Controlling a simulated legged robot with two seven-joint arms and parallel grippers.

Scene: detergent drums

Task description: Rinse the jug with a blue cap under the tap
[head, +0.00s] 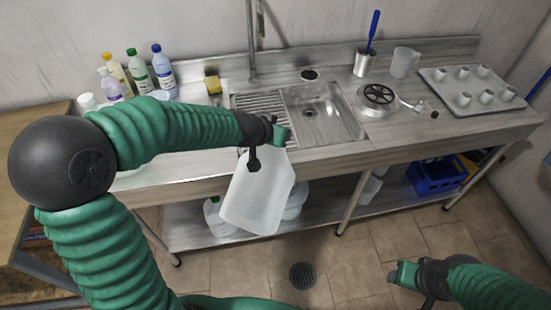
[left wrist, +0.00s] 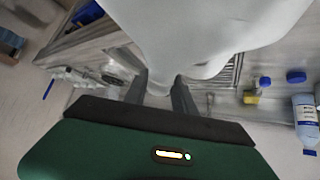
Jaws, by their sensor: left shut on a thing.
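A white translucent jug (head: 258,195) hangs tilted from my left gripper (head: 265,142), in front of the counter edge. In the left wrist view the fingers of my left gripper (left wrist: 161,92) close on a narrow part of the jug (left wrist: 210,35). No blue cap shows on the jug; its gripped end is partly hidden. The tap (head: 252,45) rises at the back wall, behind and above the gripper. The sink basin (head: 325,118) is to the right of the jug. My right gripper (head: 412,278) is low at the right, apart from everything; its opening is unclear.
Several bottles (head: 138,70) and a yellow sponge (head: 213,85) stand at the back left of the counter. A steel cup with a blue brush (head: 367,60), a clear pitcher (head: 403,62) and a tray of cups (head: 440,82) are right. A blue crate (head: 437,178) sits below.

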